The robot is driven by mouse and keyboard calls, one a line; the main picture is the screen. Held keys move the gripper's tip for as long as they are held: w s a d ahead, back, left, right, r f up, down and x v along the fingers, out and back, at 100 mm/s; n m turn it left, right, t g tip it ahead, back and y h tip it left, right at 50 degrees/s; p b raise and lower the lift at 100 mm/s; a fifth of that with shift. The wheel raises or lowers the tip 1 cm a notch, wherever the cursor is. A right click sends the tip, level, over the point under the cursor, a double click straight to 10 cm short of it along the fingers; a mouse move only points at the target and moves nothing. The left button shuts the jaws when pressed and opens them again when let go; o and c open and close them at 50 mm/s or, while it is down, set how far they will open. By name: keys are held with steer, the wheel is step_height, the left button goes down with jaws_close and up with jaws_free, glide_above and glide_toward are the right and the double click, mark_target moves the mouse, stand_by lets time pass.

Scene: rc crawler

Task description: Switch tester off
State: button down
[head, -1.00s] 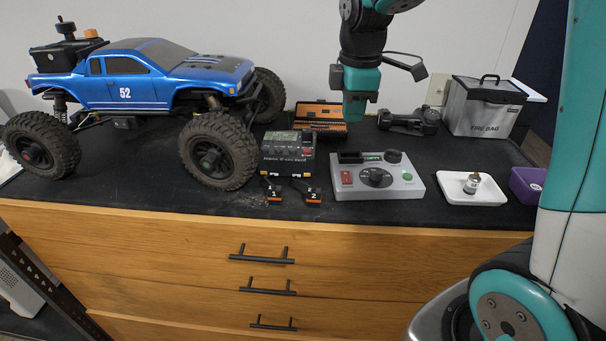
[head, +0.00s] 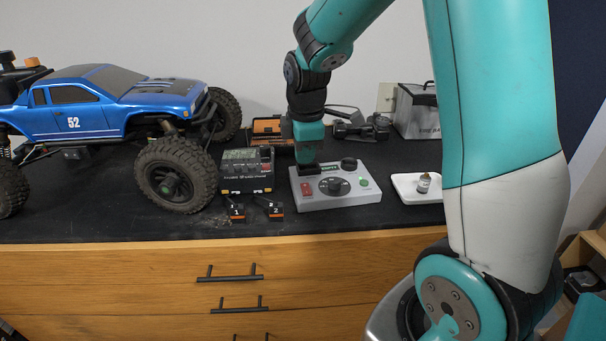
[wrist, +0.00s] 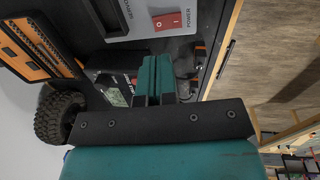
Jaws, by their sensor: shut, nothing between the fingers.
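The tester (head: 340,199) is a grey box on the black bench top, with a dark dial (head: 335,187), a small display and a lit green button (head: 363,183). Its red power switch (head: 306,188) is at the front left; the wrist view shows the switch (wrist: 167,21) close up, beside the word POWER. My gripper (head: 306,161) is shut and empty, pointing down at the tester's rear left, behind the switch. In the wrist view its teal fingers (wrist: 154,62) are together. I cannot tell whether the fingertips touch the tester's top.
A black charger (head: 246,170) stands left of the tester, with orange connectors numbered 1 (head: 236,212) and 2 (head: 275,210) in front. A blue truck (head: 100,100) is farther left. A white tray (head: 405,190) with a small bottle lies right. An orange-edged case (head: 266,128) is behind.

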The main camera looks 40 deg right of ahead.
mark_target(303, 186)
steer(key=f, duration=0.2)
steer(key=f+p, duration=0.1)
steer(key=f, duration=0.4)
steer(key=shift+w+d+p, duration=0.2)
steer(key=shift+w+p, duration=0.15)
steer(key=shift+p, duration=0.05)
steer(key=shift+a, duration=0.1)
